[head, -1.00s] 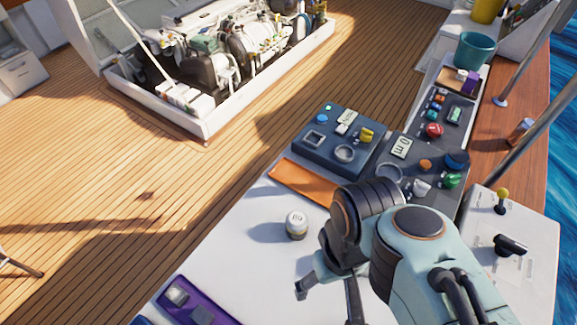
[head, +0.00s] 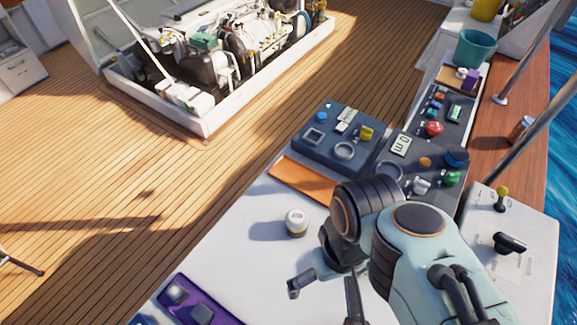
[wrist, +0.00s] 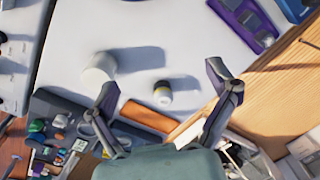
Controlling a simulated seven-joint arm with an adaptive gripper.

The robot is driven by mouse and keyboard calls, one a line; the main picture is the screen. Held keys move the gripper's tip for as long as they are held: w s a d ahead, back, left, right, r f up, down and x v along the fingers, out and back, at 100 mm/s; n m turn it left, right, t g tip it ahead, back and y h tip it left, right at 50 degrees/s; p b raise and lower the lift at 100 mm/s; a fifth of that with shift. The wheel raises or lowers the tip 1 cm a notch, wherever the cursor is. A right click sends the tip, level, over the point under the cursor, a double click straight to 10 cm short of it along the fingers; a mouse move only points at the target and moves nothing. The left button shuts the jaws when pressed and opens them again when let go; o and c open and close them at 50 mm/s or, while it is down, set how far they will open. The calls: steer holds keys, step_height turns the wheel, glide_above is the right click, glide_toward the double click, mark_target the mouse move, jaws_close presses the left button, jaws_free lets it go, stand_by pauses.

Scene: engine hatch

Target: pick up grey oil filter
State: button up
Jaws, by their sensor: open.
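A small pale grey canister with dark lettering on top, likely the oil filter (head: 297,222), stands upright on the white counter (head: 255,265) in the head view. In the wrist view this canister (wrist: 163,94) shows a dark and yellow band, and it appears between the spread fingers. My gripper (head: 322,298) is open and empty, in front of the canister and apart from it in the head view. Its two fingers are also seen in the wrist view (wrist: 161,78). A larger plain white cylinder (wrist: 99,68) stands by the left finger in the wrist view; my arm hides it in the head view.
An orange mat (head: 303,181) and dark control panels (head: 340,140) lie behind the canister. A purple tray (head: 195,303) sits at the counter's near left. A lever box (head: 525,240) stands at right.

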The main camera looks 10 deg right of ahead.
steer(key=m+t, duration=0.4)
steer(key=m, duration=0.3)
glide_above(297, 223)
steer(key=w, duration=0.2)
step_height(297, 223, down, 4)
steer(key=f, duration=0.2)
steer(key=w+f+g, duration=0.1)
steer(key=f, duration=0.2)
steer(key=w+f+g, duration=0.1)
steer(key=f, duration=0.1)
steer(key=shift+d+f+m+h, duration=0.15)
steer(key=shift+d+m+h, duration=0.15)
steer(key=shift+h, duration=0.1)
steer(key=shift+g, duration=0.9)
steer(key=f, duration=0.2)
steer(key=s+f, duration=0.1)
steer(key=f, duration=0.1)
steer(key=s+f, duration=0.1)
steer(key=shift+a+f, duration=0.1)
steer(key=shift+f, duration=0.3)
step_height(297, 223, down, 7)
steer(key=shift+s+r, duration=0.1)
steer(key=c, duration=1.3)
